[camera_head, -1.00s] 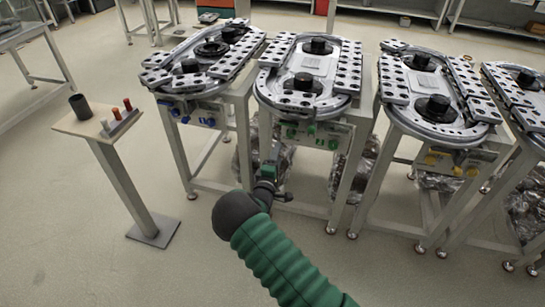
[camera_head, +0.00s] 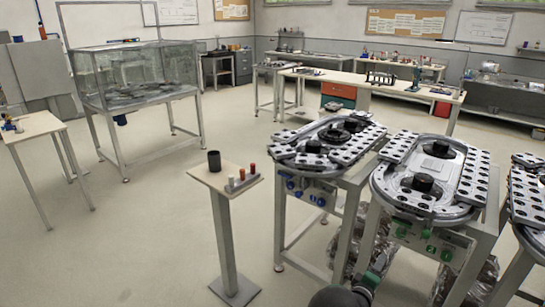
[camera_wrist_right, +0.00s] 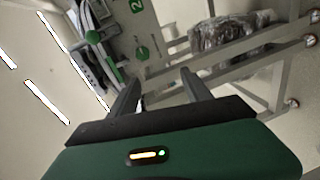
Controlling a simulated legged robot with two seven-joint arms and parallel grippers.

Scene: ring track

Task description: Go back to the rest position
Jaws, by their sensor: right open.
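My right gripper (camera_wrist_right: 160,88) is open and empty in the wrist view, its two dark fingers apart. Beyond them is the green-marked front panel (camera_wrist_right: 132,30) of a ring track station, with a "2" label. In the head view only a dark part of my right arm shows at the bottom edge, below the second ring track (camera_head: 432,178). The first ring track (camera_head: 330,142) stands to its left. My left gripper is in neither view.
A small pedestal (camera_head: 227,182) holds a black cup (camera_head: 214,161) and several coloured pegs. A glass-walled station (camera_head: 130,75) and a small table (camera_head: 30,127) stand at left. Benches line the back. Open floor lies between the glass station and pedestal.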

